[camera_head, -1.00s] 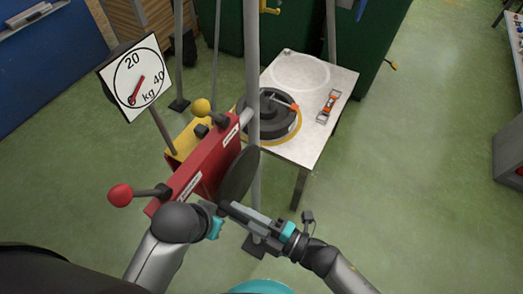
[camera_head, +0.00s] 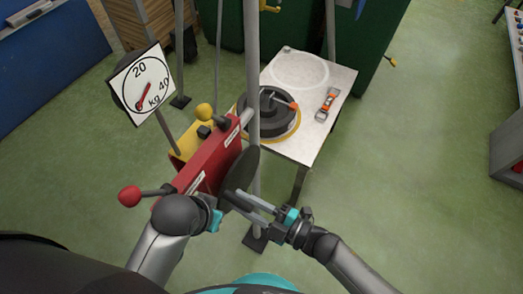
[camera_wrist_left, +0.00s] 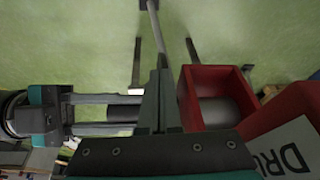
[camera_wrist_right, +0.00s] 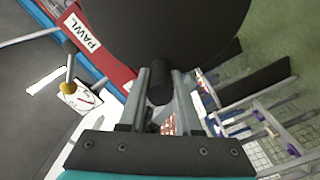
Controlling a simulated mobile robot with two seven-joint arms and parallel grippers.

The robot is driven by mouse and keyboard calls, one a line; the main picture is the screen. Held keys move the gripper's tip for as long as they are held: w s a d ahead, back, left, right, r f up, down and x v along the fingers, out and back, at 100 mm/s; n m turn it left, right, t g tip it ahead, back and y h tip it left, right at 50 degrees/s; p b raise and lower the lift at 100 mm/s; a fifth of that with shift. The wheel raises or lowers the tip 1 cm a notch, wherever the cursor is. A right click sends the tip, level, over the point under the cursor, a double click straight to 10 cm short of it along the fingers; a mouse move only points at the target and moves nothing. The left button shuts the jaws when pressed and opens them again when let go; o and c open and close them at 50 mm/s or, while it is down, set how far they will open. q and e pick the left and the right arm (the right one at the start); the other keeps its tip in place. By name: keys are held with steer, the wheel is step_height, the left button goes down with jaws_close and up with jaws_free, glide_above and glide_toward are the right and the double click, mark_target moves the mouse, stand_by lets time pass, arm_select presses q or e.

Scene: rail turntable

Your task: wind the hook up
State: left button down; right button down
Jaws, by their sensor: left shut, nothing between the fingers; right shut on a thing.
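A red winch (camera_head: 205,165) stands in front of me, with a black disc (camera_head: 240,172) on its side. My right gripper (camera_head: 236,199) is shut on a dark crank handle that sticks out of the disc; the handle (camera_wrist_right: 160,85) shows between its fingers in the right wrist view. My left gripper (camera_wrist_left: 158,78) is shut and empty beside the winch, close to the right gripper's fingers; in the head view its fingers are mostly hidden. The left wrist view shows a grey drum (camera_wrist_left: 216,112) in the red housing. I cannot make out the hook.
A dial (camera_head: 142,85) marked in kg has its red needle near 0. A black weight stack (camera_head: 268,112) with an orange-tipped part sits on a pale table (camera_head: 318,135), beside an orange-and-grey piece (camera_head: 327,103). A grey post (camera_head: 251,60) rises beside the disc.

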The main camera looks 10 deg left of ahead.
steer(key=shift+w+d+r+m+p, duration=0.1)
steer(key=shift+w+r+m+p, duration=0.45)
steer(key=shift+r, duration=0.25)
steer(key=shift+w+d+r+m+p, duration=0.1)
steer(key=shift+w+r+m+p, duration=0.15)
steer(key=shift+m, duration=0.35)
steer(key=shift+w+d+r+m+p, duration=0.1)
steer(key=shift+w+r+m+p, duration=0.1)
steer(key=shift+w+m, duration=0.25)
steer(key=shift+s, duration=0.1)
steer(key=c, duration=0.9)
jaws_free()
steer(key=o, duration=0.5)
steer(key=shift+s+f, duration=0.15)
steer(key=shift+f, duration=0.1)
steer(key=shift+s+d+f, duration=0.1)
steer(key=shift+d, duration=0.05)
